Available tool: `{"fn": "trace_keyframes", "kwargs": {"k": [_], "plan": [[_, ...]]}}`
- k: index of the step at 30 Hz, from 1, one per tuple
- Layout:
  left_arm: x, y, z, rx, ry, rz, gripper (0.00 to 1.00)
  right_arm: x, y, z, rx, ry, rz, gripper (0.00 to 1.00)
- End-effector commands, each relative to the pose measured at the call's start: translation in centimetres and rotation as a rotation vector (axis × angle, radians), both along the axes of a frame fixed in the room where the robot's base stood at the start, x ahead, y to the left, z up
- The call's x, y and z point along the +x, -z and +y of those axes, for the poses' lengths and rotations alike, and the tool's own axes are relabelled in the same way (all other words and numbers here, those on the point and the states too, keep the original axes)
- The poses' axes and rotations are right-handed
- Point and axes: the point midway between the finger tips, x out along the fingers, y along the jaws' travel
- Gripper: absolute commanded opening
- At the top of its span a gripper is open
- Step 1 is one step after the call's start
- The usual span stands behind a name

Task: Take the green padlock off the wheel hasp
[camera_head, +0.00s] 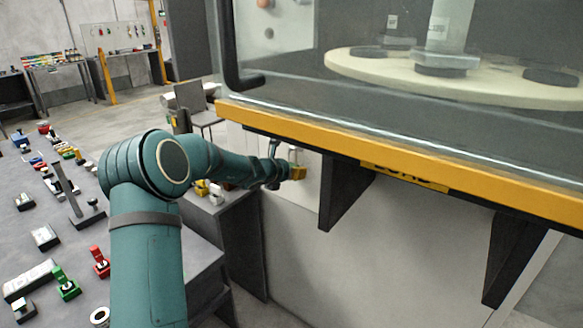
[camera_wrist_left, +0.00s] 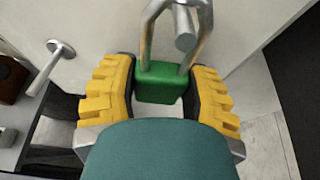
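The green padlock (camera_wrist_left: 162,82) hangs by its metal shackle (camera_wrist_left: 150,35) around a round metal peg (camera_wrist_left: 185,38) of the hasp, against a pale panel. My left gripper (camera_wrist_left: 164,95) has its yellow-padded fingers on both sides of the padlock body, and their dark inner faces appear to press on it. In the head view my left gripper (camera_head: 296,172) reaches the pale panel under the yellow ledge; there the padlock's green body is hidden and the hasp is too small to make out. My right gripper is not in view.
A yellow ledge (camera_head: 400,160) with dark brackets (camera_head: 345,190) overhangs beside my left gripper. A second metal peg (camera_wrist_left: 58,58) sticks out of the panel at left. A grey bench (camera_head: 30,215) with several locks and parts stands at left.

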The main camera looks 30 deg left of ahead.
Motion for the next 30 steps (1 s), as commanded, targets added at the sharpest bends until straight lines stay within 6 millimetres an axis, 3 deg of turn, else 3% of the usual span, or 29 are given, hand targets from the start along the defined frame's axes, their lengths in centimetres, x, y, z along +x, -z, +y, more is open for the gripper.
{"fn": "trace_keyframes", "kwargs": {"k": [1,2,19,30], "plan": [[0.0,0.0,0.0,0.000,0.000,0.000,0.23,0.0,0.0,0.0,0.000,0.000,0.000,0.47],[0.0,0.0,0.0,0.000,0.000,0.000,0.14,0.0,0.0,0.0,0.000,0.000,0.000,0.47],[-0.1,-0.5,0.0,0.001,0.000,-0.001,0.14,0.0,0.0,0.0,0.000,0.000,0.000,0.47],[-1.3,-0.8,0.2,0.001,-0.001,-0.001,0.14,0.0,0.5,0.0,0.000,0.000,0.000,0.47]]}}
